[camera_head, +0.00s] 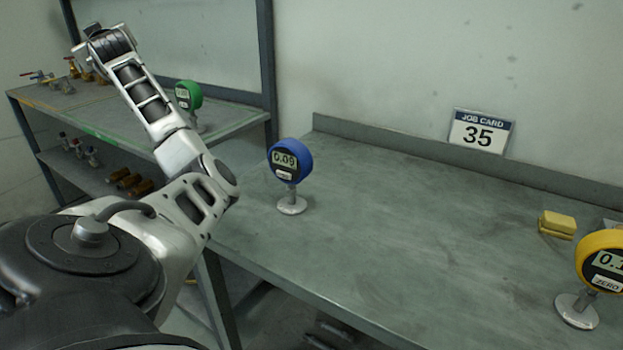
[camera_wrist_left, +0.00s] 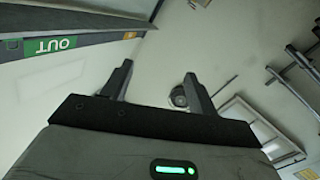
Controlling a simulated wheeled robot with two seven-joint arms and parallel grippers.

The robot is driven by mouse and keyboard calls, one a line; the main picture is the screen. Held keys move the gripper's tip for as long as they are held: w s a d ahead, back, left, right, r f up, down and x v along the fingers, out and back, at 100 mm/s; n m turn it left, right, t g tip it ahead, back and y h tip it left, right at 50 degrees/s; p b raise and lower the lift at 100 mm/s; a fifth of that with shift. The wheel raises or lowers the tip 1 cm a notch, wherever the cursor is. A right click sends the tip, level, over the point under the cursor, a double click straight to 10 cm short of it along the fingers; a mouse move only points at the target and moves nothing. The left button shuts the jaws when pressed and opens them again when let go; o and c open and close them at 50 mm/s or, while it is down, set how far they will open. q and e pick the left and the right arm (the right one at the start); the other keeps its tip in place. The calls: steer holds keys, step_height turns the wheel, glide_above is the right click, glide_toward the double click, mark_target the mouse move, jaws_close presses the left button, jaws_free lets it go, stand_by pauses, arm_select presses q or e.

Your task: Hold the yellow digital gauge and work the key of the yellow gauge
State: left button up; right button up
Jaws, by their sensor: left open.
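The yellow digital gauge (camera_head: 602,262) stands on a round metal foot at the right edge of the bench in the head view. Its right side is cut off by the frame; part of its display and a white key marked ZERO (camera_head: 607,284) show. My left arm comes in from the left and reaches up and away from the gauge. My left gripper (camera_wrist_left: 158,88) is open and empty in the left wrist view, with its two fingers apart. No gauge shows in the wrist view. My right gripper is not in view.
A blue gauge (camera_head: 290,162) stands near the bench's left end, and a green gauge (camera_head: 188,96) on the shelf unit behind. A job card 35 (camera_head: 479,131) stands at the back. The bench middle (camera_head: 420,220) is clear.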

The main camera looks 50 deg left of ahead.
arm_select(q)
steer(key=w+d+r+m+t+y, duration=0.1)
steer(key=w+d+r+m+t, duration=0.3)
steer(key=r, duration=0.3)
steer(key=w+d+r+m+t+y, duration=0.1)
steer(key=w+d+r+m+t, duration=0.1)
steer(key=w+d+r+t, duration=0.35)
steer(key=w+d+f+m+t+h, duration=0.2)
steer(key=w+d+m+t+h, duration=0.3)
steer(key=w+d+m+h, duration=0.65)
steer(key=w+d+f+m+t+h, duration=0.1)
steer(key=w+d+m+t+h, duration=0.45)
steer(key=w, duration=1.05)
steer(key=w+d+f+m+h, duration=0.4)
steer(key=d+f, duration=0.1)
steer(key=d, duration=0.6)
steer(key=m+g+h, duration=1)
steer(key=g+h, duration=0.5)
steer(key=h, duration=0.1)
glide_toward(622, 250)
steer(key=x, duration=0.3)
steer(key=w+x, duration=0.1)
steer(key=x, duration=0.3)
steer(key=f+x, duration=0.1)
steer(key=x, duration=0.3)
steer(key=shift+w+a, duration=0.3)
steer(key=shift+w, duration=0.05)
